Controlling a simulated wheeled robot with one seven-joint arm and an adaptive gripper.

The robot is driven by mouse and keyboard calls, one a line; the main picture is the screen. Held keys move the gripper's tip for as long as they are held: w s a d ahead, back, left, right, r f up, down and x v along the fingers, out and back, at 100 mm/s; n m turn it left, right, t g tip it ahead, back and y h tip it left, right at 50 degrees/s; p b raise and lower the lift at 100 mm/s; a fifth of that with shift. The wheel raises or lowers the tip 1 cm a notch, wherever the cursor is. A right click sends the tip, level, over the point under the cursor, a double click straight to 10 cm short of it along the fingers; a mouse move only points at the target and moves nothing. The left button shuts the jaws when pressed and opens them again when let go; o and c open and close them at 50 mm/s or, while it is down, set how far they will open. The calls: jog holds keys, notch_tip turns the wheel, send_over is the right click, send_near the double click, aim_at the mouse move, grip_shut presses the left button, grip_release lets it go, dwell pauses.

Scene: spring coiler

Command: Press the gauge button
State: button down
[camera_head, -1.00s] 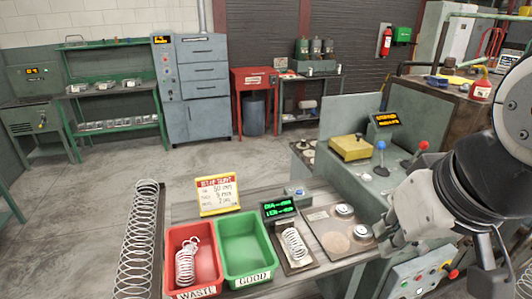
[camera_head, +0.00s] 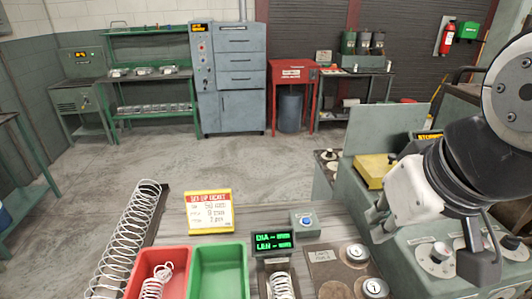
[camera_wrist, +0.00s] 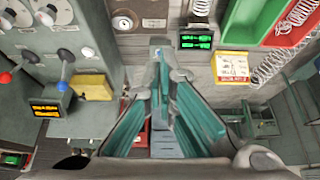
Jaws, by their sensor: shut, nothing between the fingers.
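The gauge button is the blue round cap on a small grey box (camera_head: 305,222), just right of the gauge's green-lit display (camera_head: 273,240). The display also shows in the wrist view (camera_wrist: 197,38), upper right. In that view a grey-blue patch beyond my fingertips may be the button box, partly hidden. A spring (camera_head: 282,287) lies in the gauge's tray below the display. My gripper (camera_head: 378,224) is shut and empty, to the right of the button box in the head view and apart from it. Its teal fingers converge in the wrist view (camera_wrist: 165,75).
Red bin (camera_head: 131,282) and green bin (camera_head: 195,270) stand left of the gauge. A setup ticket (camera_head: 209,212) stands behind them, and a long spring (camera_head: 125,240) lies at the bench's left. The coiler machine with its yellow block (camera_head: 372,167) and knobs (camera_head: 437,254) is at right.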

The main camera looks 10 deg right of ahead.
jog(key=n+h+p, duration=0.3)
jog(key=n+h, duration=0.4)
jog(key=n, duration=0.9)
send_over(308, 222)
notch_tip(308, 222, down, 18)
jog(key=shift+r, duration=0.2)
notch_tip(308, 222, down, 8)
jog(key=b, duration=0.4)
jog(key=shift+w, duration=0.1)
jog(key=shift+f+b, duration=0.4)
